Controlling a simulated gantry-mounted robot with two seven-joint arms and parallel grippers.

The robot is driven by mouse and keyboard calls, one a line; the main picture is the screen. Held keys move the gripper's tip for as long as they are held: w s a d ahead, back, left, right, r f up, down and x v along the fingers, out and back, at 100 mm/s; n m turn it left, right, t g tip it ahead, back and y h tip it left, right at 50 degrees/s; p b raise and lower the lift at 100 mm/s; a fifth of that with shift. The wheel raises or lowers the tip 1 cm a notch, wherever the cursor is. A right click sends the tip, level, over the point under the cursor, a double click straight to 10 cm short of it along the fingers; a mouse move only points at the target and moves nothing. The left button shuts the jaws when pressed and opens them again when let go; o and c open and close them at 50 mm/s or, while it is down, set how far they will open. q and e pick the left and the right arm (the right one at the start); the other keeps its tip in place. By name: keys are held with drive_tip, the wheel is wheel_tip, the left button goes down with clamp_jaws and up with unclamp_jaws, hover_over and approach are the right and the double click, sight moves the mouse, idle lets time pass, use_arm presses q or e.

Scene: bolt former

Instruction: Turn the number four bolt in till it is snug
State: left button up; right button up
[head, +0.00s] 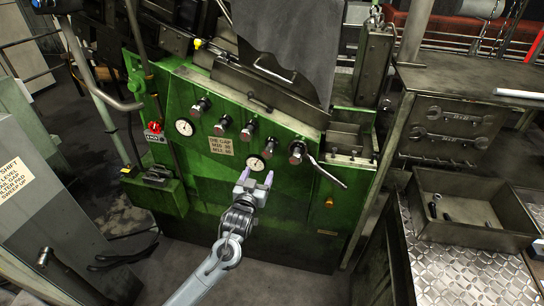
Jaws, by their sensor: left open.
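A slanted row of several dark round-headed bolts (247,132) sticks out of the green machine front (200,180). Fourth from the left is a bolt (268,143) just above the lower gauge. No bolt numbers are readable, and how far each is turned in cannot be told. A long metal handle (328,175) slants down to the right from beside the rightmost bolt (296,150); whether it is on that bolt is unclear. My left gripper (256,179) is open and empty in front of the panel, below the lower gauge and apart from the bolts. My right gripper is not in view.
A round gauge (184,126) and a lower gauge (256,164) flank a label plate (221,146). A red knob (154,127) is at left. On the right are a metal tray (470,229) with tools and spanners (455,115) on a board. Floor before the panel is mostly clear.

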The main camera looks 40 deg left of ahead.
sight(267, 154)
use_arm(q)
drive_tip(key=x, duration=0.3)
drive_tip(key=r+x, duration=0.1)
drive_tip(key=x, duration=0.5)
drive_tip(key=shift+w+r, duration=0.2)
drive_tip(key=shift+w, duration=0.1)
drive_tip(key=shift+x, duration=1)
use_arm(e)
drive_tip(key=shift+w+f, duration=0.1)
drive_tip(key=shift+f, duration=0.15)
use_arm(q)
drive_tip(key=shift+c, duration=0.4)
drive_tip(key=c, duration=0.9)
drive_tip(key=shift+r, duration=0.1)
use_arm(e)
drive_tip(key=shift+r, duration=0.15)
